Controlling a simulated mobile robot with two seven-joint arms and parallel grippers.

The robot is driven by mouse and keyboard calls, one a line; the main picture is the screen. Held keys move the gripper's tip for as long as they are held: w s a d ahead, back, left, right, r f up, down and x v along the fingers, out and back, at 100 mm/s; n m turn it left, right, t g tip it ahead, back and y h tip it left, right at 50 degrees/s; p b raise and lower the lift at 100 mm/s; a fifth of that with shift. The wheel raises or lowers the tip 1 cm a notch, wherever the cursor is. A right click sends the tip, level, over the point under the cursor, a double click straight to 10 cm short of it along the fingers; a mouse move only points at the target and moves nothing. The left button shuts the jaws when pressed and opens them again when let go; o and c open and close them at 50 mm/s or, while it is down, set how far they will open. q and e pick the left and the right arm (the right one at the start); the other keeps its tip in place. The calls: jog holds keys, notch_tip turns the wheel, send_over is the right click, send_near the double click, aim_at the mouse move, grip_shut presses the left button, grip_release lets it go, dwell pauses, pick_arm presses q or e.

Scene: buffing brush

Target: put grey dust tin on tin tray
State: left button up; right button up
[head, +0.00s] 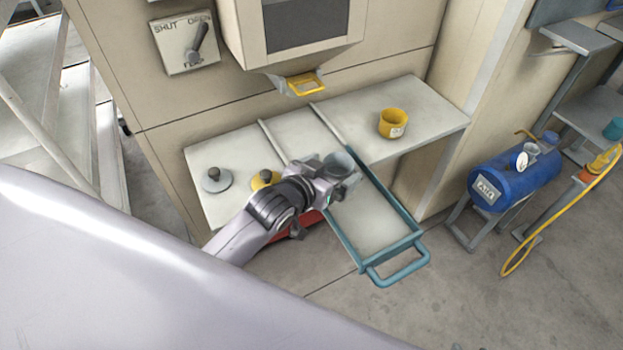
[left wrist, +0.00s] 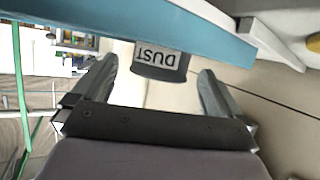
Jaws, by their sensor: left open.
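The grey dust tin (head: 343,161) is at the inner end of the teal-framed tray (head: 375,222), partly hidden by my left gripper. My left gripper (head: 338,171) is open beside it. In the left wrist view the tin (left wrist: 160,65) shows upside down with its DUST label, between and beyond the spread fingers (left wrist: 158,85). A teal rail (left wrist: 190,28) crosses that view and hides the tin's base, so I cannot tell what it rests on. My right gripper is not in view.
A yellow tin (head: 394,124) stands on the pale shelf (head: 435,108). A grey knobbed lid (head: 216,181) and a yellow lid (head: 262,180) lie at the shelf's left. A yellow-handled chute (head: 304,84) hangs above. The tray's outer part is bare. A blue tank (head: 515,178) stands right.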

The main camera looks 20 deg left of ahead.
pick_arm(q)
jog(key=p+v, duration=0.1)
jog(key=v, duration=0.7)
jog(key=s+a+f+g, duration=0.2)
jog(key=s+f+g, duration=0.1)
jog(key=s+f, duration=1)
jog(key=shift+s+f+y, duration=0.2)
jog(key=shift+s+y, duration=0.1)
jog(key=shift+s, duration=0.25)
jog(key=shift+a, duration=0.15)
notch_tip(320, 180, up, 5)
jog(key=p, duration=0.5)
jog(key=shift+a, duration=0.1)
